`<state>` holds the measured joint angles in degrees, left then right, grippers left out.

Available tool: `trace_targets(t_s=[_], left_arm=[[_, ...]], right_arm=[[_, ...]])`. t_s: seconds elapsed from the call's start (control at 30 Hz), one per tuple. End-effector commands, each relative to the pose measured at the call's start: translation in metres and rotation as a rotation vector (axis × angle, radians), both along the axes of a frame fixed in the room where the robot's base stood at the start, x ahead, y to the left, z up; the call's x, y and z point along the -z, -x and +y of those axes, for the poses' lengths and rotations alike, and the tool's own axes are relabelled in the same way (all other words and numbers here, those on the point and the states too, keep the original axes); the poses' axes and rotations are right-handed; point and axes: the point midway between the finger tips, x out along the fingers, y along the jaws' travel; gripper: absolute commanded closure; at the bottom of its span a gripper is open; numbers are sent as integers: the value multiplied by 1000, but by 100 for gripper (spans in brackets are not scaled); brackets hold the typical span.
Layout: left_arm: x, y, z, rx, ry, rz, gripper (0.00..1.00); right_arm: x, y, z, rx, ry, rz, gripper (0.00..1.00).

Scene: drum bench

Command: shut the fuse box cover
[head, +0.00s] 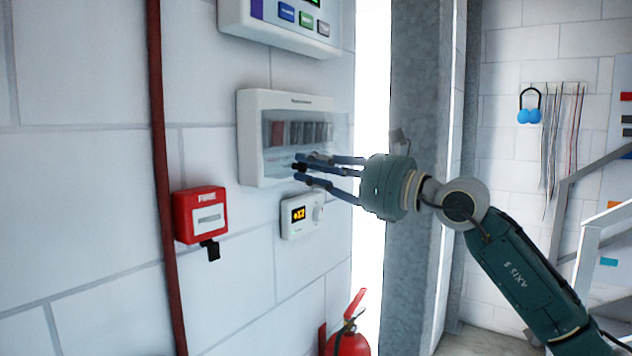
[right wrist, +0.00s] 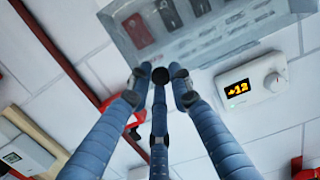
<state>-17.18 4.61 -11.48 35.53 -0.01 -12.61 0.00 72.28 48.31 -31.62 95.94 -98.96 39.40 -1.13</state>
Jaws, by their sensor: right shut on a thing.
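The fuse box (head: 248,135) is a white case on the white block wall, in the middle of the head view. Its clear cover (head: 280,157) lies in front of a row of dark switches and one red one. In the right wrist view the clear cover (right wrist: 190,52) crosses the top. My right gripper (head: 300,166) is at the cover's lower part, its fingers closed around a small black knob (right wrist: 160,75) there. The fingers hide part of the knob. I cannot tell exactly how far the cover stands off the case. My left gripper is not in view.
A thermostat (head: 302,214) is just below the box. A red fire call point (head: 201,214) and a red pipe (head: 162,180) are to the left. A panel with buttons (head: 284,22) is above. A grey steel column (head: 415,90) stands to the right, a fire extinguisher (head: 349,343) below.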

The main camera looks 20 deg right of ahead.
Motion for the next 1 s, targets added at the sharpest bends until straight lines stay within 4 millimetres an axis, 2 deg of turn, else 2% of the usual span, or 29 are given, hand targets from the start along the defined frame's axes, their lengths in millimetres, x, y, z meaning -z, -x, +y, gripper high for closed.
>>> trace_targets(t_s=[0.03, 0.1, 0.43, 0.47, 0.53, 0.87, 1.0], left_arm=[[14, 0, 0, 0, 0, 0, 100], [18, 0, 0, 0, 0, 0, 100], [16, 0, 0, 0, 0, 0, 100], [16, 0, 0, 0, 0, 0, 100], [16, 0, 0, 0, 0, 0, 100], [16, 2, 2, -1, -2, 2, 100], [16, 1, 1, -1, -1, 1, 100]], right_arm=[[4, -1, 0, 2, -19, -24, 100], [2, -2, 0, 2, -31, -39, 100], [-3, -3, 0, 4, -35, -49, 100], [-3, -3, 0, 4, -36, -50, 75], [-2, -3, 1, 3, -34, -48, 62], [1, -2, 0, 3, -31, -41, 62], [5, 9, -11, 5, -30, -40, 62]])
